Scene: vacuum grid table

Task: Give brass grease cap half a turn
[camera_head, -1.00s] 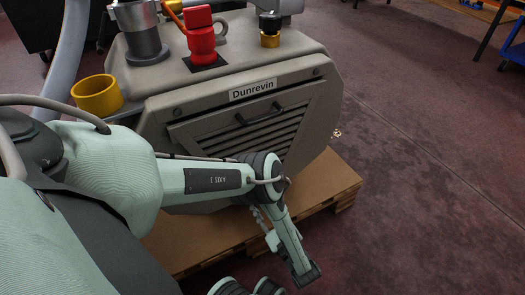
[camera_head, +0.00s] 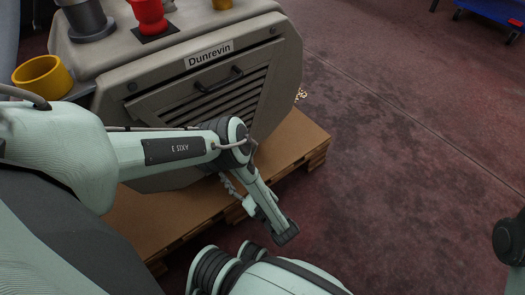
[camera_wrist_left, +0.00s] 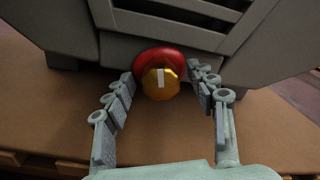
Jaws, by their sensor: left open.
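In the left wrist view a brass-coloured faceted cap (camera_wrist_left: 160,84) with a pale stripe on its face sits in front of a round red part (camera_wrist_left: 158,56). It is low on the grey machine, below the slatted panel. My left gripper (camera_wrist_left: 162,76) is open, with one finger on each side of the cap. A gap shows between the cap and each finger. In the head view this cap is hidden, and my left arm reaches down in front of the machine. My right gripper is not in view.
The grey machine (camera_head: 160,65) labelled Dunrevin stands on a pallet (camera_head: 315,145). A dark handle (camera_head: 218,79) juts from its slatted panel. A yellow cup-like part (camera_head: 42,78) and a red fitting (camera_head: 149,14) are at its top. The floor to the right is open, with a blue cart (camera_head: 497,12) far back.

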